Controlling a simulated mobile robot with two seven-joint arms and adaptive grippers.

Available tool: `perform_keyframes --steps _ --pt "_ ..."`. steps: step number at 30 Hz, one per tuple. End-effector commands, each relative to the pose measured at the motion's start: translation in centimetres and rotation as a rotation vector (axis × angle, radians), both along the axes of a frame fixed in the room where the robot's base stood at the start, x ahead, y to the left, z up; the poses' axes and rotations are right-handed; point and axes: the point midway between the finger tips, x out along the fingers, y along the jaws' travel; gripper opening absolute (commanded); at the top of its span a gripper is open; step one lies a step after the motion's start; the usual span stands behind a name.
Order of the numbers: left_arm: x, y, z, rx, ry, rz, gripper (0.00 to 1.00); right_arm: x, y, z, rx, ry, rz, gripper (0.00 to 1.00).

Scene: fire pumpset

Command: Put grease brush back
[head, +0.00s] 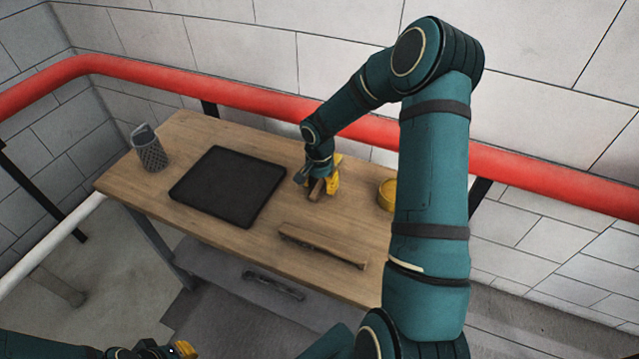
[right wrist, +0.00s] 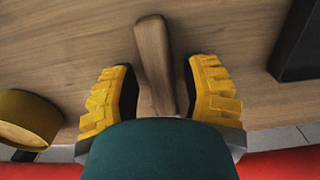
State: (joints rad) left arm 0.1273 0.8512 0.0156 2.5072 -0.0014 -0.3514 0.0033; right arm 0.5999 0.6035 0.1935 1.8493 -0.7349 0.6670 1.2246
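A brown wooden handle, which looks like the grease brush (right wrist: 153,55), is between the fingers of my right gripper (right wrist: 160,88). Narrow gaps seem to show on both sides, so the fingers look open around it. In the head view my right gripper (head: 318,188) is low at the tabletop, right of the black tray, with a bit of the brown handle (head: 316,190) showing. The brush's bristles are hidden. My left gripper (head: 172,350) is at the bottom left edge, mostly cut off, away from the table.
The wooden table (head: 215,245) carries a black tray (head: 228,187), a grey mesh cup (head: 150,155) with a grey item in it, a long wooden piece (head: 323,246) near the front edge, and a yellow tin (head: 387,193). A red pipe (head: 250,98) runs behind. A dark item (head: 273,285) lies on the lower shelf.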

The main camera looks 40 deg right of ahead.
Motion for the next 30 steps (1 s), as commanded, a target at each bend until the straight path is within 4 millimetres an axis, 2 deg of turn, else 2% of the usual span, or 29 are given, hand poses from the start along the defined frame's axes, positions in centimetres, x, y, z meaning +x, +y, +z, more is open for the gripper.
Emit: perform_keyframes --steps 11,14,24,30 --pt "-0.1 0.0 0.5 0.0 0.001 0.0 0.0 0.0 0.0 0.6 0.0 -0.001 -0.001 0.45" --pt "-0.1 0.0 0.7 0.0 0.002 -0.001 0.0 0.1 -0.1 2.1 -0.003 -0.004 0.0 0.45" --pt "-0.3 0.0 2.0 -0.001 0.009 -0.002 0.0 0.1 0.1 9.0 -0.002 -0.003 0.0 0.45" --pt "-0.3 0.0 2.4 -0.001 0.008 -0.001 0.0 0.0 0.1 11.5 -0.001 -0.002 0.0 0.45"
